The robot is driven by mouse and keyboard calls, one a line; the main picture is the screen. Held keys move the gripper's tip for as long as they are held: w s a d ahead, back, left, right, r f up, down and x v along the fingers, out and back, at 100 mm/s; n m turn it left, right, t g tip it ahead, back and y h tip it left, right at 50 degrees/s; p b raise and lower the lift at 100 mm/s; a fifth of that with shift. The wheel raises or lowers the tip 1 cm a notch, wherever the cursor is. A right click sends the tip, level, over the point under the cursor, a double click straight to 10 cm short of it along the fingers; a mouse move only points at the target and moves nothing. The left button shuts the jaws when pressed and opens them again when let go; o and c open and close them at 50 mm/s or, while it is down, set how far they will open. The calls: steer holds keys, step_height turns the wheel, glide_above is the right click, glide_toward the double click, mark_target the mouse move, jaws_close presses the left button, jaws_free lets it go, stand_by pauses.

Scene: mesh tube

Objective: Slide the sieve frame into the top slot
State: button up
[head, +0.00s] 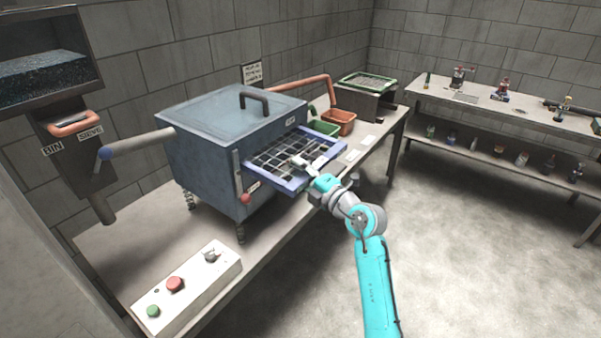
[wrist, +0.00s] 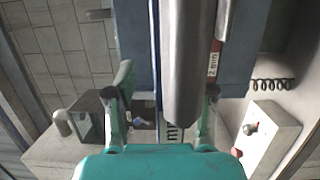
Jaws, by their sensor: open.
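The sieve frame (head: 270,182), a blue-purple rim around a dark mesh grid, sticks out flat from the right-hand face of the blue-grey sieve box (head: 205,160). Its inner end meets the box, but I cannot tell how deep it sits or in which slot. My gripper (head: 306,164) is at the frame's outer part, over the mesh in the head view. In the wrist view, its two fingers (wrist: 163,112) are apart, with a thick grey cylinder (wrist: 181,60) between them, perhaps a handle; contact is unclear. The slot opening is hidden.
A red-knobbed lever (head: 245,197) hangs beside the box opening. A control box with buttons (head: 190,285) sits at the front left. Floor to the right is clear.

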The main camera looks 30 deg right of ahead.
steer(key=shift+s, duration=0.1)
steer(key=s+d, duration=0.1)
steer(key=s, duration=1)
steer(key=shift+s+d, duration=0.15)
steer(key=shift+s, duration=0.25)
steer(key=shift+f, duration=0.1)
